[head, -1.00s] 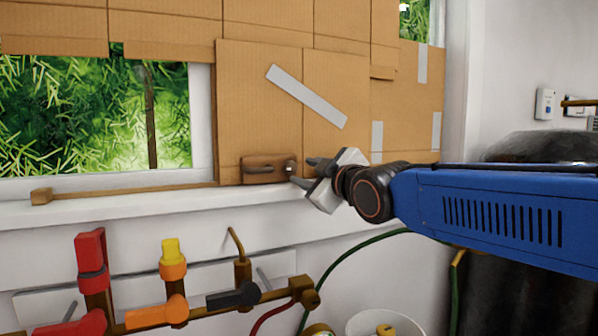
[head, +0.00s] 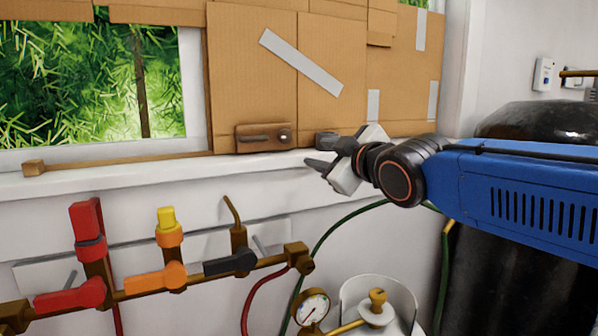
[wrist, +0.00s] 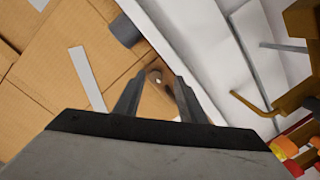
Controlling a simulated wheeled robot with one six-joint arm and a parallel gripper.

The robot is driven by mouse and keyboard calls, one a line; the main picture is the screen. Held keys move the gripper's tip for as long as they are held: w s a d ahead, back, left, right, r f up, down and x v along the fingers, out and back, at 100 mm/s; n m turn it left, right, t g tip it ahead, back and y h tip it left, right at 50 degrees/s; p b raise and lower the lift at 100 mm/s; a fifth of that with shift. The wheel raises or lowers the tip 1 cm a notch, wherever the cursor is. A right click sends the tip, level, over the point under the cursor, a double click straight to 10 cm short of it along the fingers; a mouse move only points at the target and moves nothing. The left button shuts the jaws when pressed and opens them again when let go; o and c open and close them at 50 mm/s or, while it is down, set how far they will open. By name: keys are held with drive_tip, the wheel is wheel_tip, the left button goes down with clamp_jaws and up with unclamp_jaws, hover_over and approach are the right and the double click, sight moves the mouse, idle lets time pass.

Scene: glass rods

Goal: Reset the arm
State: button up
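My gripper (head: 319,152) is in front of the window sill, right of a brown wooden latch block (head: 263,138) with a slot and a round knob. Its two dark fingers are apart with nothing between them. The wrist view also shows my gripper (wrist: 158,98) open, with the wooden block (wrist: 155,98) seen beyond the gap between the fingers, not held. My blue arm reaches in from the right.
Cardboard sheets (head: 245,70) cover much of the window above the white sill (head: 130,178). Below are brass pipes with red (head: 88,222), orange (head: 157,277) and black valve handles, a pressure gauge (head: 311,307) and hoses. A black tank (head: 500,240) stands right, under my arm.

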drive_tip(key=s+d+f+m+g+h, duration=0.35)
drive_tip(key=d+f, duration=0.55)
drive_tip(key=f, duration=0.3)
drive_tip(key=s+d+f+m+g+h, duration=0.1)
drive_tip(key=s+d+f+m+g, duration=0.2)
drive_tip(key=s+f, duration=0.8)
drive_tip(key=s+d+f+m+g+h, duration=0.2)
drive_tip(key=s+d+f+m+g, duration=0.2)
drive_tip(key=s+f, duration=0.7)
drive_tip(key=d+f+m, duration=0.1)
drive_tip(key=d+m, duration=0.1)
drive_tip(key=d, duration=0.2)
drive_tip(key=shift+s+d+f+m, duration=0.15)
drive_tip(key=shift+s+d+m, duration=0.15)
drive_tip(key=shift+d+m, duration=0.05)
